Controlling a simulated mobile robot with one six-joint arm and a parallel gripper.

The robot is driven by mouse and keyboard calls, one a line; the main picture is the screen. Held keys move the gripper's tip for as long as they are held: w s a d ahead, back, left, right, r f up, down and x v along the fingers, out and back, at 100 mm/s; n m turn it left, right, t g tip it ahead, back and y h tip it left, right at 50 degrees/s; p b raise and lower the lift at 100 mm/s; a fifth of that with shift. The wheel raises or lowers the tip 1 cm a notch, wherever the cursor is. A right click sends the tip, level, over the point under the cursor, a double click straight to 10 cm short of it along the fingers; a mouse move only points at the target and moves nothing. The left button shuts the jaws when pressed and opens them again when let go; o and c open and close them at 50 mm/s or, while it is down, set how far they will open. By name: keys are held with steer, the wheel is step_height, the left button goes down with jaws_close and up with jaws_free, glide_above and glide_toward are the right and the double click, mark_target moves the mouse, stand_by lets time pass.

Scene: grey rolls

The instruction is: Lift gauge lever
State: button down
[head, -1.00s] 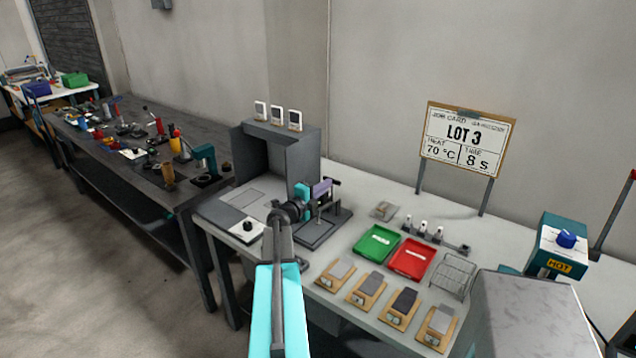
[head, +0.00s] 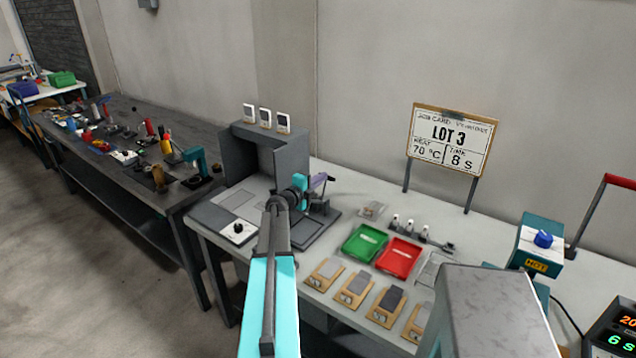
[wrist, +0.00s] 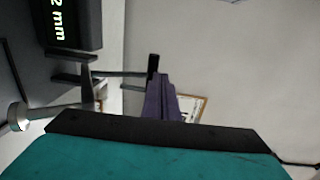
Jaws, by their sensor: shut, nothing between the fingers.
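My gripper (head: 322,179) is at the small gauge stand (head: 318,207) on the bench, its purple fingers closed together and empty. In the wrist view the shut fingers (wrist: 160,82) stick out past the dark edge of my gripper. The gauge's display (wrist: 68,22), with "2 mm" partly visible, is at the upper left there. A thin rod, which looks like the gauge lever (wrist: 125,74), ends in a black tip beside my fingertips. Whether they touch cannot be told. In the head view my gripper and arm hide part of the gauge.
A grey open-fronted booth (head: 262,160) stands behind and left of my gripper. Green (head: 364,243) and red (head: 398,258) trays and several wooden-based blocks lie to the right. A job card board (head: 452,140) stands at the back. A teal press head (head: 538,245) is far right.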

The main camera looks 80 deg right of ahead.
steer(key=shift+s+d+r, duration=0.1)
steer(key=shift+s+d, duration=0.05)
steer(key=shift+d, duration=0.25)
stand_by(0.4)
steer(key=w+a+r+b, duration=0.1)
steer(key=w+a+r, duration=0.3)
steer(key=a, duration=0.5)
steer(key=w+a+r+b, duration=0.2)
steer(key=w+a+r, duration=0.2)
steer(key=a, duration=0.6)
step_height(320, 180, up, 3)
steer(key=shift+w+a+f, duration=0.15)
steer(key=shift+w+a, duration=0.15)
steer(key=shift+w, duration=0.1)
